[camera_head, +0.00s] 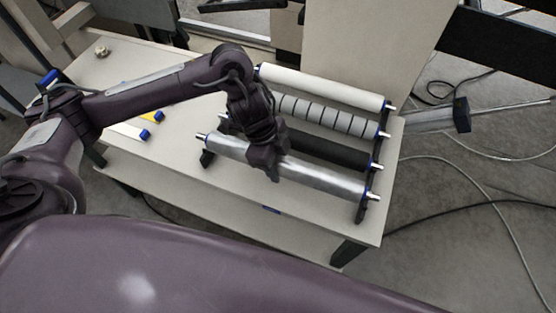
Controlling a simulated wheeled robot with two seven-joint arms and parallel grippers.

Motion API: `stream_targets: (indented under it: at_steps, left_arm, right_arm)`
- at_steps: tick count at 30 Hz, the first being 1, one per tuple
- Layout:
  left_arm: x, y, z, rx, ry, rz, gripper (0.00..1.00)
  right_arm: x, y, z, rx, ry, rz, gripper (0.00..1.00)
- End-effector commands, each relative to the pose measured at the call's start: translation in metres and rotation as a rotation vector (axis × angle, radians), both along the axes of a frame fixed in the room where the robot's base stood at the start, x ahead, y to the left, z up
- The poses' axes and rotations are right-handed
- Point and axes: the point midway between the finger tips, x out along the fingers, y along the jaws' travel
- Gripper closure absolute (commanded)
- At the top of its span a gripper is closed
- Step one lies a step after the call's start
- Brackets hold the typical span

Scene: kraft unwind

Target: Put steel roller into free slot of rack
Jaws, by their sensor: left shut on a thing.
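The shiny steel roller (315,178) lies along the front of the rack, level with its front slot. Its blue-collared ends are close to the rack's black end supports (367,200). I cannot tell whether it rests in the slot or is just above it. My left gripper (267,166) comes down from above and is shut on the roller left of its middle, hiding that part. Behind it in the rack are a black roller (325,150), a grey roller with dark bands (325,115) and a white roller (320,86). My right gripper is not in view.
The rack stands on a pale table (190,175). Small blue-and-yellow-ended items (145,134) and a small round metal part (102,51) lie on the left of the table. A tall beige panel (375,35) rises behind the rack. Cables run over the floor at right.

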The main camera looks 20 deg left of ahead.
Motion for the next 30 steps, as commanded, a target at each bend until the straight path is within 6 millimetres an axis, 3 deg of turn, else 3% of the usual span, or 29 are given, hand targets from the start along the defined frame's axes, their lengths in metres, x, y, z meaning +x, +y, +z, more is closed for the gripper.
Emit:
stream_targets:
  at_steps: [30]
  left_arm:
    - [0.001,-0.001,-0.033,-0.002,-0.002,0.001,0.92]
  right_arm:
    - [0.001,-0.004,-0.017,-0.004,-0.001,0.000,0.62]
